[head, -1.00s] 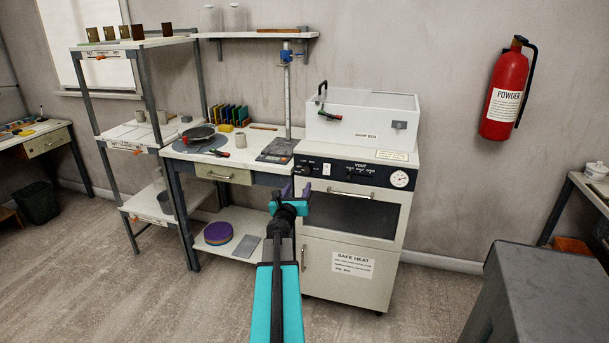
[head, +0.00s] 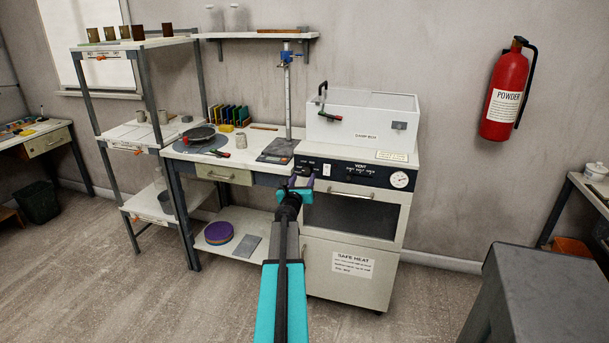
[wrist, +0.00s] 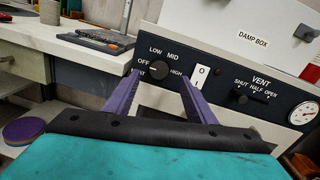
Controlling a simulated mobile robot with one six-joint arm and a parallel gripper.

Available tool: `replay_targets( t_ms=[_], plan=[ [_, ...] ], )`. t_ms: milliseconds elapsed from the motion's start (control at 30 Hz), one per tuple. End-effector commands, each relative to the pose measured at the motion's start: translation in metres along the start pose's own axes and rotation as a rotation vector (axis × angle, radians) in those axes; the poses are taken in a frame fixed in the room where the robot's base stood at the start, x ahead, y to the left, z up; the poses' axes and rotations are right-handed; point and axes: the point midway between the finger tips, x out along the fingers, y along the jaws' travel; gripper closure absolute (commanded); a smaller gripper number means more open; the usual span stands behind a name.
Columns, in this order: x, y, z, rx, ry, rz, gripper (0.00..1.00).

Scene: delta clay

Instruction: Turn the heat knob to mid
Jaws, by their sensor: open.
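The heat knob (wrist: 158,71) is a round black dial on the dark control panel of the white oven. The labels OFF, LOW, MID and HIGH sit around it. A small pale mark on its left side seems to point toward OFF. My gripper (wrist: 160,82) is open, with its purple fingers on either side of the knob in the wrist view. I cannot tell whether they touch it. In the head view my gripper (head: 301,180) is in front of the left part of the panel and hides the knob's area.
Right of the knob are a white rocker switch (wrist: 201,77), a vent slider (wrist: 250,97) and a round gauge (wrist: 304,112). The damp box (head: 362,116) stands on top. A bench with a scale (head: 278,150) adjoins the left. Floor space lies in front.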

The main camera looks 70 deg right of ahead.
Motion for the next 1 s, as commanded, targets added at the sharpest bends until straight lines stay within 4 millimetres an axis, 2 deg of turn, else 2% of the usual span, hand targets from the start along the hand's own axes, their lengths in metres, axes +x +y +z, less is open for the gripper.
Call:
replay_targets(
  t_ms=[500, 700, 1000],
  plan=[
    [0.045, 0.000, 0.000, 0.000, 0.000, 0.000, 0.50],
    [0.053, 0.000, 0.000, 0.000, 0.000, 0.000, 0.50],
    [0.054, 0.000, 0.000, -0.001, 0.000, 0.000, 0.50]
  ],
)
